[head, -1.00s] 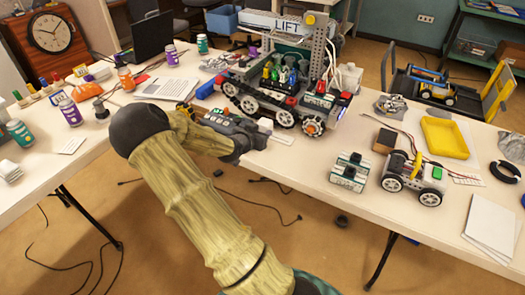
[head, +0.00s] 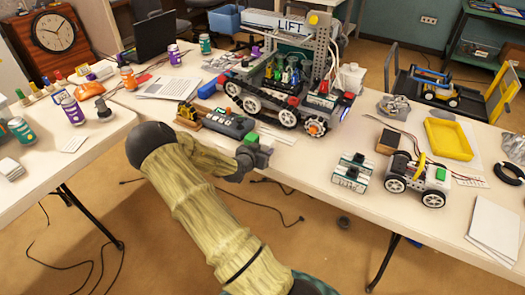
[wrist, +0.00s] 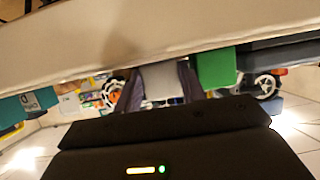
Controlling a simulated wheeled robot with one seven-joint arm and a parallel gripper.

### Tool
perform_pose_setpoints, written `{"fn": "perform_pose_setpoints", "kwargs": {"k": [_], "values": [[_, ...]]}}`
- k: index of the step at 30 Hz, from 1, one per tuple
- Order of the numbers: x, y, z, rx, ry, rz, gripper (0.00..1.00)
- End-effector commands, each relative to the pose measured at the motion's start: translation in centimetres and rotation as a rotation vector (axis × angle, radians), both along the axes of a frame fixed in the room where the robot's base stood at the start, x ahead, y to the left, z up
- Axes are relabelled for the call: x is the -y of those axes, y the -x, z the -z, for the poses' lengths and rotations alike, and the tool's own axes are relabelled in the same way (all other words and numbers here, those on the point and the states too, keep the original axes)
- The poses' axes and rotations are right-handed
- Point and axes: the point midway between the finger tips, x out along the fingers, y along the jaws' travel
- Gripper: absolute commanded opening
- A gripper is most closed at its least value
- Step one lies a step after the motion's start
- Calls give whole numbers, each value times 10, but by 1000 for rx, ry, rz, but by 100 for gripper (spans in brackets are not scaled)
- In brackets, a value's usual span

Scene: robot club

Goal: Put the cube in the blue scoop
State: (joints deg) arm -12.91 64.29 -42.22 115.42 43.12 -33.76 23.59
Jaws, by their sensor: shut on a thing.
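My gripper (head: 262,156) is low over the near edge of the middle table, to the right of the grey handheld controller (head: 222,123). In the wrist view its two dark fingers are closed on a pale grey block (wrist: 163,82), which looks like the cube. The head view does not show the block clearly. A green block (head: 251,137) shows just behind the gripper; in the wrist view it (wrist: 215,68) is outside the fingers. A small vehicle on the cart carries a blue part (head: 428,75) that may be the scoop; I cannot tell for sure.
The large wheeled LIFT robot (head: 290,85) stands behind the gripper. A small circuit block (head: 351,172), a wheeled car (head: 417,180) and a yellow tray (head: 449,139) are to the right. Bare table lies between the gripper and the circuit block.

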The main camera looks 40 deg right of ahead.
Motion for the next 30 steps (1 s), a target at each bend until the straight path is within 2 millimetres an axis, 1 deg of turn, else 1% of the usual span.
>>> {"fn": "perform_pose_setpoints", "kwargs": {"k": [6,11,12,14,15,26,30], "values": [[0,0,0,1,1,0,18],[0,0,4,1,1,0,18],[0,0,3,1,1,0,46],[0,0,3,1,1,0,58],[0,0,3,0,1,0,62],[0,0,3,0,1,0,62],[-13,5,-3,2,-1,0,62]]}}
